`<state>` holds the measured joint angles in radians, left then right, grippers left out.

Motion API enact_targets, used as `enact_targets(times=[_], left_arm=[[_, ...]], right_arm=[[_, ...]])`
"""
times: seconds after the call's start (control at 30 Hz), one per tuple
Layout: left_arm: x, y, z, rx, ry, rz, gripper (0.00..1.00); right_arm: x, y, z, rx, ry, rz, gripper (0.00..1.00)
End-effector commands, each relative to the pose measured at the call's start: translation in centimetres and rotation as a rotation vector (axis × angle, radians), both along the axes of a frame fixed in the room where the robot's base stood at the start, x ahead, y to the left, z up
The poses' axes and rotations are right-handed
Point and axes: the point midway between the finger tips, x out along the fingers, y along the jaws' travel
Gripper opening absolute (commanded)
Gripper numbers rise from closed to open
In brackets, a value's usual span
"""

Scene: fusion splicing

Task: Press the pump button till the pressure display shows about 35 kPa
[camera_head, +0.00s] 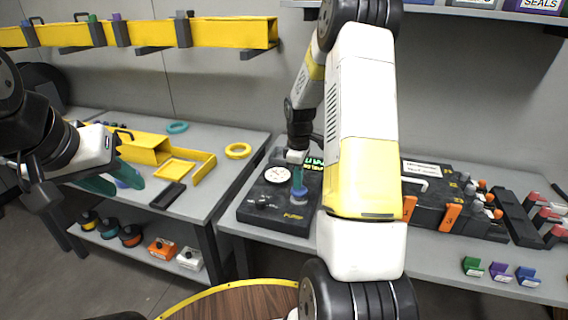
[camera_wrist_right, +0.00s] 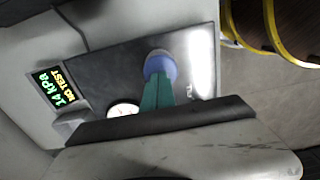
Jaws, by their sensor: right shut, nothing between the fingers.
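The pump (camera_head: 262,212) is a black box on the right-hand bench, with a round white gauge (camera_head: 277,175) and a blue button (camera_head: 299,193). My right gripper (camera_head: 298,187) is shut and empty, pointing down with its teal fingertips at the button. In the right wrist view the fingertips (camera_wrist_right: 157,80) meet or overlap the blue button (camera_wrist_right: 160,65); I cannot tell how far it is pressed. My left gripper (camera_head: 112,181) is open and empty, above the left bench.
A yellow ring (camera_head: 238,151), a teal ring (camera_head: 177,127) and a yellow tray (camera_head: 175,168) lie on the left bench. Small coloured blocks (camera_head: 500,271) sit at the right bench's front edge.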

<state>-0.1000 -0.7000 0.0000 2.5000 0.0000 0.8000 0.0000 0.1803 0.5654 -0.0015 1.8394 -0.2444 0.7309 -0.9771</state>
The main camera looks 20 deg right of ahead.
Motion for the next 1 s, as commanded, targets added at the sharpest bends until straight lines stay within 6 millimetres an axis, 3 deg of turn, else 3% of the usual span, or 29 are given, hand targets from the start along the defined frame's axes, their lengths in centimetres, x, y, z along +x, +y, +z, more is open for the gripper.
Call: enact_targets(times=[0.37, 0.63, 1.0], left_arm=[[0.0, 0.0, 0.0, 0.000, 0.000, 0.000, 0.36], [0.0, 0.0, 0.0, 0.000, 0.000, 0.000, 0.36], [0.0, 0.0, 0.0, 0.000, 0.000, 0.000, 0.36]], right_arm=[[0.0, 0.0, -0.2, -0.001, -0.001, 0.000, 0.00], [0.0, 0.0, -3.0, 0.001, 0.001, -0.001, 0.00], [-0.1, 0.1, -3.0, 0.000, 0.002, 0.000, 0.00]])
